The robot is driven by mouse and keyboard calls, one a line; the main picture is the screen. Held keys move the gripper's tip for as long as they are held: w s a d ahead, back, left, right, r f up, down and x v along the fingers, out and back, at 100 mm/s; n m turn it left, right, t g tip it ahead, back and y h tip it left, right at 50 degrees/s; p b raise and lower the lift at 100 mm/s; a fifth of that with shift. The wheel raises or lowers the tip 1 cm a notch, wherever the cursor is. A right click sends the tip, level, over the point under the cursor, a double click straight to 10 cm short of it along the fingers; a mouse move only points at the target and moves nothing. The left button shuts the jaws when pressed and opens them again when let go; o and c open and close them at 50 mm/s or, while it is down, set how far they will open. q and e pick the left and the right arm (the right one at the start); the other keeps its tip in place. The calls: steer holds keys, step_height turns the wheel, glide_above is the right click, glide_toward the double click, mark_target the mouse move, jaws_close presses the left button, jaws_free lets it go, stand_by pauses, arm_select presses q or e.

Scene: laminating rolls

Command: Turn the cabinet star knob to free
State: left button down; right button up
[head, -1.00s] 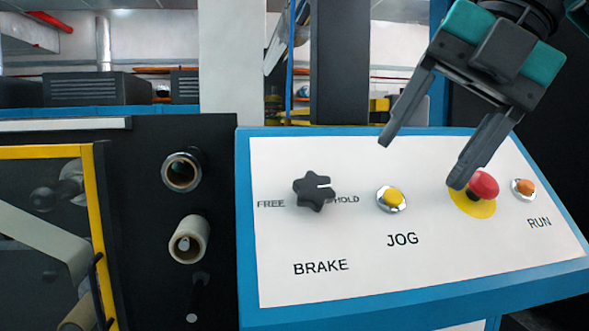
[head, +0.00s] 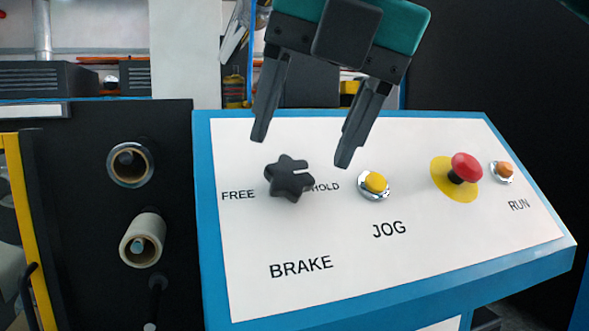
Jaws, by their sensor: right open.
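The black star knob (head: 287,178) sits on the sloped white control panel (head: 420,245), above the word BRAKE. FREE is printed to its left and HOLD to its right. My right gripper (head: 302,152) is open and empty, fingers pointing down. Its left finger tip is above and left of the knob, its right finger tip above and right of it. The fingers appear apart from the knob. My left gripper is not in view.
Right of the knob are the yellow JOG button (head: 375,183), the red mushroom button (head: 464,168) and the orange RUN button (head: 504,170). Two roll ends, an upper one (head: 129,162) and a lower one (head: 142,240), stick out of the dark machine face at left. A blue frame edges the panel.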

mark_target(291, 171)
steer(key=shift+x, duration=2)
steer(key=shift+c, duration=0.3)
steer(key=c, duration=1)
